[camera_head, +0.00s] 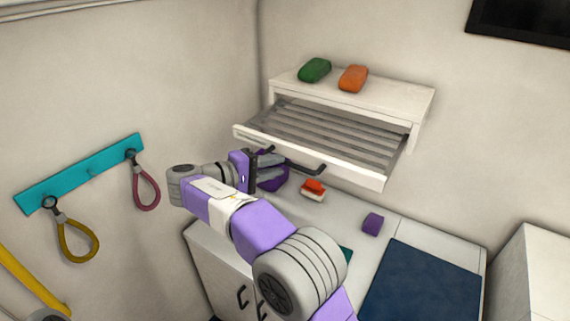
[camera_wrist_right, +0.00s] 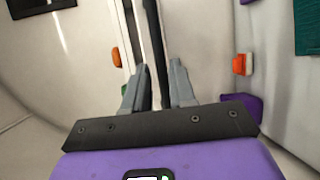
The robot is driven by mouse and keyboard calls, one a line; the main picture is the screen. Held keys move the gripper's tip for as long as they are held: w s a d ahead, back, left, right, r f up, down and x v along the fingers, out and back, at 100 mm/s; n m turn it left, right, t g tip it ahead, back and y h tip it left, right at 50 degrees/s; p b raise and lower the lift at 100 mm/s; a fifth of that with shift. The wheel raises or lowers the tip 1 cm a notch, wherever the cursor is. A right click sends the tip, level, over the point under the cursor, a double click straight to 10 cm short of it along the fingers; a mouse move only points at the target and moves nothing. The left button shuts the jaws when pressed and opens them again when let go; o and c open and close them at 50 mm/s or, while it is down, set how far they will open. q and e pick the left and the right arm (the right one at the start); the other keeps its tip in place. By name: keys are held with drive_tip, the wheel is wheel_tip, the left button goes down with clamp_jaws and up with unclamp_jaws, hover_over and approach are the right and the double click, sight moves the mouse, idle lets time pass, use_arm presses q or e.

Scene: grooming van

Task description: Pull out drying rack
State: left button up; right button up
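The drying rack (camera_head: 327,136) is a slatted grey tray with a white front panel, slid part-way out of a white wall-mounted housing (camera_head: 392,94). A dark bar handle (camera_head: 306,168) runs along its front; it also shows in the right wrist view (camera_wrist_right: 154,40). My right gripper (camera_head: 262,157) is at the left part of this handle. In the right wrist view its two grey fingers (camera_wrist_right: 158,85) lie close on either side of the dark bar, shut on it. The exact contact is partly hidden. My left gripper is not in view.
A green item (camera_head: 314,70) and an orange item (camera_head: 353,78) lie on the housing top. Below, a counter holds a red-and-white block (camera_head: 313,189), a purple block (camera_head: 373,223) and a dark blue mat (camera_head: 424,288). A teal hook rail (camera_head: 80,174) with loops hangs at left.

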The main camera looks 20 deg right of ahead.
drive_tip(key=v, duration=0.3)
drive_tip(key=shift+f, duration=0.1)
